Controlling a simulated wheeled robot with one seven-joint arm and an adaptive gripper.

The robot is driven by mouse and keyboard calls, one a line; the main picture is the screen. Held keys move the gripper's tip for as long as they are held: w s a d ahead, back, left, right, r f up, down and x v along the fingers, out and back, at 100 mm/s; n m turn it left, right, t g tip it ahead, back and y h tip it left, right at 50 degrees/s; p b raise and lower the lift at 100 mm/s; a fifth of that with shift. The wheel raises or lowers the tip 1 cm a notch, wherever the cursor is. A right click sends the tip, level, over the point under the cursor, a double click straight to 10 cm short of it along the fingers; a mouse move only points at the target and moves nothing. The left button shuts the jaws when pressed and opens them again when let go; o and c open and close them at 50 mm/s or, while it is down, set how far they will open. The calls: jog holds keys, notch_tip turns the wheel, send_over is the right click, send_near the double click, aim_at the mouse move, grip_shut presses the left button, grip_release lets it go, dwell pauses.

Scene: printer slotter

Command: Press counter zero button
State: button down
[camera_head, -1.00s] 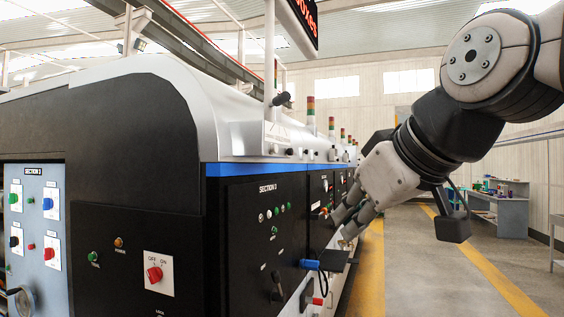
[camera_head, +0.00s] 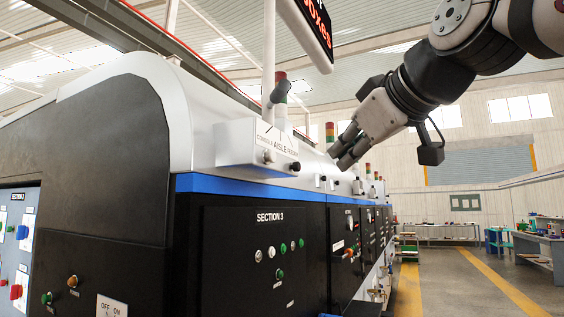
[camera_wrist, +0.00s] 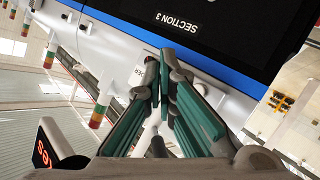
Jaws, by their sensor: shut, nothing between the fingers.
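The black SECTION 3 panel (camera_head: 268,255) with several small buttons lies below the blue stripe (camera_head: 250,190). A red digital sign (camera_head: 312,30) hangs above. Signal lights (camera_head: 329,132) stand along the machine. The aisle on the right is open floor.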

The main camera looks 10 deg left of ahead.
aim_at(273, 157)
jog(key=shift+a, duration=0.1)
jog(key=w+a+p, duration=0.3)
jog(key=a, duration=0.5)
dwell(0.3)
jog(key=shift+a+p, duration=0.2)
jog(key=shift+p, duration=0.1)
dwell(1.1)
jog(key=shift+w+a, duration=0.1)
jog(key=shift+a, duration=0.1)
jog(key=shift+w+a+p, duration=0.2)
jog(key=shift+a+p, duration=0.1)
jog(key=shift+a, duration=0.3)
dwell(0.9)
jog(key=shift+d, duration=0.1)
jog(key=shift+s+d+b, duration=0.3)
jog(key=shift+d+b, duration=0.35)
jog(key=shift+d, duration=0.2)
